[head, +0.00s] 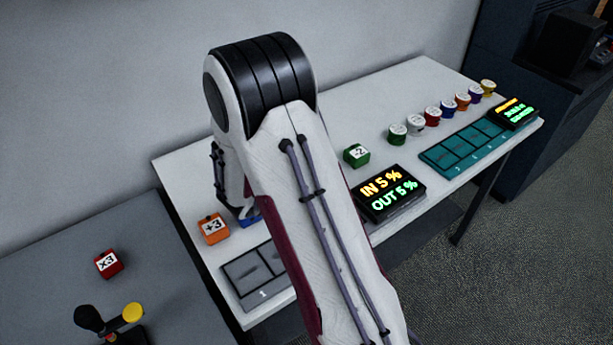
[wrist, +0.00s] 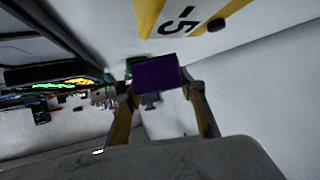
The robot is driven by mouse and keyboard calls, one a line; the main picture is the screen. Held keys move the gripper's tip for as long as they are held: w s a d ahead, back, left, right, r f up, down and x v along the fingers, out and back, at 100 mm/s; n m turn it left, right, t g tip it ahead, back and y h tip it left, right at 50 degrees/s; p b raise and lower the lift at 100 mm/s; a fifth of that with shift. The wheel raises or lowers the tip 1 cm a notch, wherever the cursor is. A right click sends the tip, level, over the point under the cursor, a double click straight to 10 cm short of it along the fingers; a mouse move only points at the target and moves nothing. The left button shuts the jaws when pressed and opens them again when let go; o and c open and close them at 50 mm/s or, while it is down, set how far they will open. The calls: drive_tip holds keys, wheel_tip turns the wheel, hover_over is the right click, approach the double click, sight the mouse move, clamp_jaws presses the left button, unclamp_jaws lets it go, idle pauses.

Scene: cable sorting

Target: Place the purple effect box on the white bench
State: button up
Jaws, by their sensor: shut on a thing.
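The purple box (wrist: 158,76) is between the two fingers of my gripper (wrist: 161,90) in the wrist view. My gripper is shut on it. In the head view my arm hides most of the gripper and I cannot make out the purple box. The white bench (head: 355,100) runs from the middle to the right in the head view. My gripper end is over its left part, near an orange "+3" box (head: 212,228). I cannot tell from these views whether the purple box touches the bench.
A yellow box (wrist: 150,14) marked "-5" is close to the camera in the wrist view. A green "-2" box (head: 357,155), a black display (head: 389,193), a grey panel (head: 247,274) and several small coloured pots stand on the bench. A red "x3" box (head: 108,264) sits on the grey table.

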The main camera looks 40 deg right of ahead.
drive_tip(key=shift+f, duration=2.1)
drive_tip(key=o, duration=1.2)
drive_tip(key=shift+f, duration=0.15)
drive_tip(key=shift+r, duration=0.2)
drive_tip(key=shift+v, duration=6)
